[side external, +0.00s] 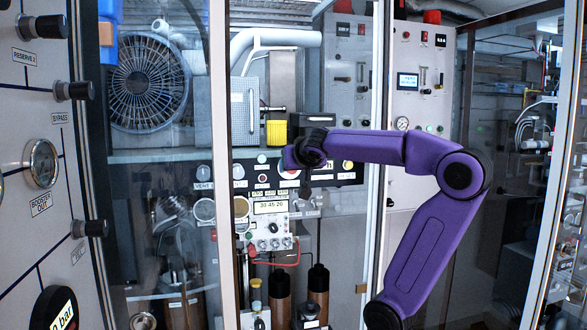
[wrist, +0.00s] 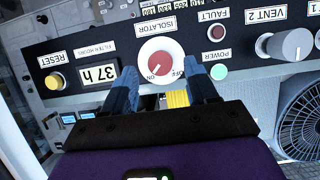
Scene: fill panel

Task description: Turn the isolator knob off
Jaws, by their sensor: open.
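The isolator knob (wrist: 160,63) is a round red dial on a white disc, under the label ISOLATOR (wrist: 155,27) on a dark panel in the wrist view. ON is marked at its lower left and OFF at its lower right. A pale pointer mark on the knob seems to lie toward ON. My gripper (wrist: 162,72) is open, with one blue finger on each side of the knob's lower part. I cannot tell whether either finger touches it. In the side external view, my purple arm's wrist is close to the panel and hides part of it.
Beside the knob in the wrist view are a yellow RESET button (wrist: 55,81), a 37 h display (wrist: 98,75), a green POWER lamp (wrist: 218,72) and a grey VENT 2 knob (wrist: 290,44). A glass frame (side external: 377,110) stands near my arm.

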